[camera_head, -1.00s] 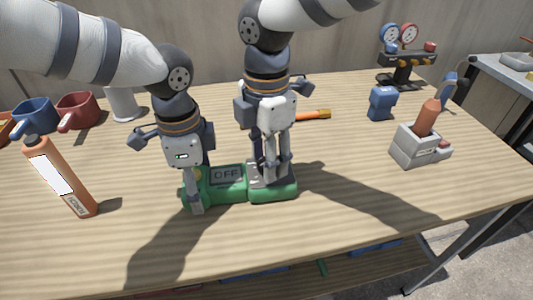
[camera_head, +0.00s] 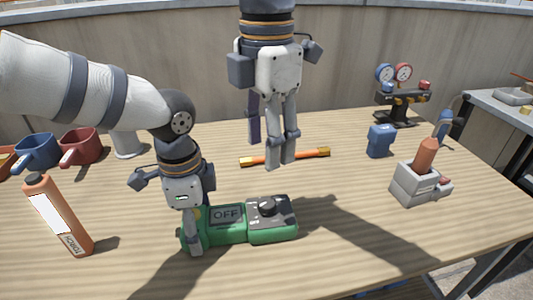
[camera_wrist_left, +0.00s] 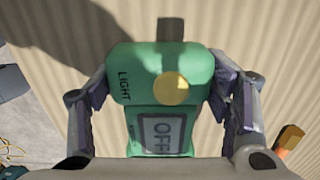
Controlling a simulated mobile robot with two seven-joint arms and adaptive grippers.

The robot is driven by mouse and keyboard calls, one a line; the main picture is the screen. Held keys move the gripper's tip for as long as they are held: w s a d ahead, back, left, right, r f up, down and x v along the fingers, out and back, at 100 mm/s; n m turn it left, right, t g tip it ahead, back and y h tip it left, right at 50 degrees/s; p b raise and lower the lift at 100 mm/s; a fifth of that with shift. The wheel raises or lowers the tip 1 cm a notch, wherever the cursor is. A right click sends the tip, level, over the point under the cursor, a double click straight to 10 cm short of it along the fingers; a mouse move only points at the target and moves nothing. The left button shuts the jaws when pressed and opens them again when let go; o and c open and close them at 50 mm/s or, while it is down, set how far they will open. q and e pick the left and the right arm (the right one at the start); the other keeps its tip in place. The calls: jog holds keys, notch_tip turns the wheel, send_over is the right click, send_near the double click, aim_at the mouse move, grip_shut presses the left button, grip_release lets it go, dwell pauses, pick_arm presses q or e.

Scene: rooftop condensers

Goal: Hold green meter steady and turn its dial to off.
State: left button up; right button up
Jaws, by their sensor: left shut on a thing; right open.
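The green meter (camera_head: 228,238) lies flat on the wooden table, and its display (camera_head: 227,215) reads OFF. Its black dial (camera_head: 267,206) sits on the grey panel at the right end, with nothing touching it. My left gripper (camera_head: 192,243) is shut on the meter's left end. In the left wrist view the fingers (camera_wrist_left: 163,105) flank the green body (camera_wrist_left: 150,62) on both sides, with a yellow disc and the word LIGHT between them. My right gripper (camera_head: 281,163) is open and empty, raised above and behind the dial.
An orange-handled tool (camera_head: 290,157) lies behind the meter. An orange torch (camera_head: 60,215) stands at left, near blue (camera_head: 38,152) and red (camera_head: 80,147) cups. A grey holder (camera_head: 410,185), a blue item (camera_head: 380,141) and a gauge set (camera_head: 402,98) are at right. The front table is clear.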

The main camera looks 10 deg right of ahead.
pick_arm(q)
jog(key=shift+f, duration=0.1)
jog(key=o, duration=1.8)
jog(key=shift+r, duration=0.2)
notch_tip(320, 180, up, 9)
jog(key=p, duration=0.3)
jog(key=shift+f, duration=0.1)
pick_arm(e)
notch_tip(320, 180, up, 8)
jog(key=s+t, duration=0.1)
jog(key=shift+s+r, duration=0.2)
